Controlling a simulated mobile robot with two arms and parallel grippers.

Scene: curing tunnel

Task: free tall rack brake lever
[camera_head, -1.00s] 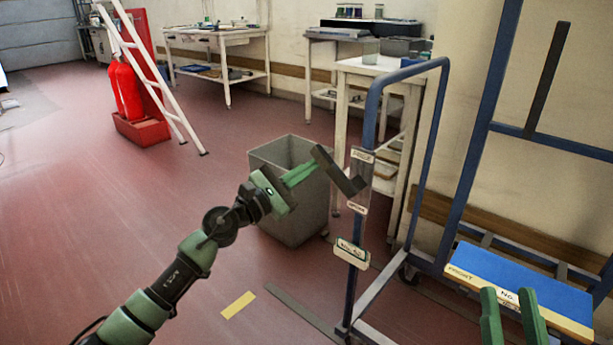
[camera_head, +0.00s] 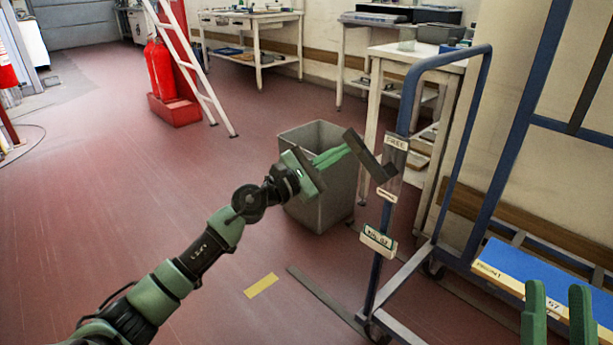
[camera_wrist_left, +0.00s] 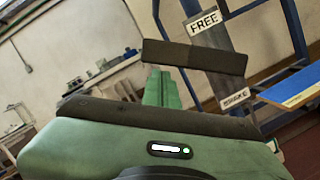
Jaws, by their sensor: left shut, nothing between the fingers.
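The blue tall rack (camera_head: 403,105) stands right of centre. Its post carries a plate with a FREE label (camera_head: 396,143) on top and a BRAKE label (camera_head: 387,195) below. The dark brake lever (camera_head: 370,156) slants across the plate's left side; in the left wrist view the lever (camera_wrist_left: 195,57) lies between the two labels. My left gripper (camera_head: 347,150) is shut and empty, its green fingertips right at the lever; I cannot tell if they touch. They show behind the gripper body in the wrist view (camera_wrist_left: 163,88). My right gripper (camera_head: 558,300) is open, low at the right.
A grey bin (camera_head: 318,200) stands just behind my left gripper. A white table (camera_head: 385,55) stands behind the rack post. A blue shelf (camera_head: 530,275) is beside my right gripper. A white ladder (camera_head: 190,70) and red extinguishers (camera_head: 165,72) stand at the back left. Open floor lies left.

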